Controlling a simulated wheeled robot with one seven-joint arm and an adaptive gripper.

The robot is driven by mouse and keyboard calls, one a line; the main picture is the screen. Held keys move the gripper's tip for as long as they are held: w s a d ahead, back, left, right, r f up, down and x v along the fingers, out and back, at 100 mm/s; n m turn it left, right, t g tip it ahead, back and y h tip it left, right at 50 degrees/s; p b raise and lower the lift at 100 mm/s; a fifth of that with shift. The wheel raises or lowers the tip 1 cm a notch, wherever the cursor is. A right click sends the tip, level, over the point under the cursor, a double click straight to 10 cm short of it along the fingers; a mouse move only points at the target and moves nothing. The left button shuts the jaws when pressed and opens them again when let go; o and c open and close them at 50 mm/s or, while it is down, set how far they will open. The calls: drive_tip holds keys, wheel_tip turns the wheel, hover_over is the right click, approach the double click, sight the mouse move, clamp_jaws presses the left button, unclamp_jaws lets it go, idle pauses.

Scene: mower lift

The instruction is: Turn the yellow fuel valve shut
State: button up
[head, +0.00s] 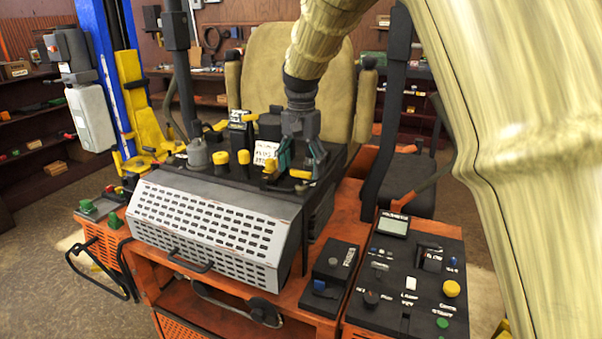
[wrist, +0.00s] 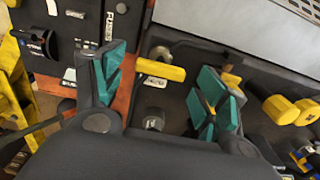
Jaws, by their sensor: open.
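The yellow valve handle (wrist: 160,69), a short bar pointing sideways, lies between my gripper's two fingers in the wrist view. In the head view it is a small yellow piece (head: 300,174) on the dark engine deck behind the grey slotted hood. My gripper (head: 301,165) points down over the deck. In the wrist view its teal fingers stand apart with my gripper (wrist: 165,82) open and empty. The left finger is close to the handle's left end; I cannot tell whether they touch. The valve's base is partly hidden.
Yellow caps (wrist: 281,109) stand beside the right finger, and another yellow piece is partly behind it. The grey slotted hood (head: 212,226) lies in front. A black control panel (head: 405,275) with buttons is at right. The seat (head: 290,75) rises behind.

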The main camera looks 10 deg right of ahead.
sight(301, 171)
wheel_tip(301, 171, up, 10)
drive_tip(key=shift+s+f, duration=0.15)
drive_tip(key=shift+f, duration=0.1)
idle(0.4)
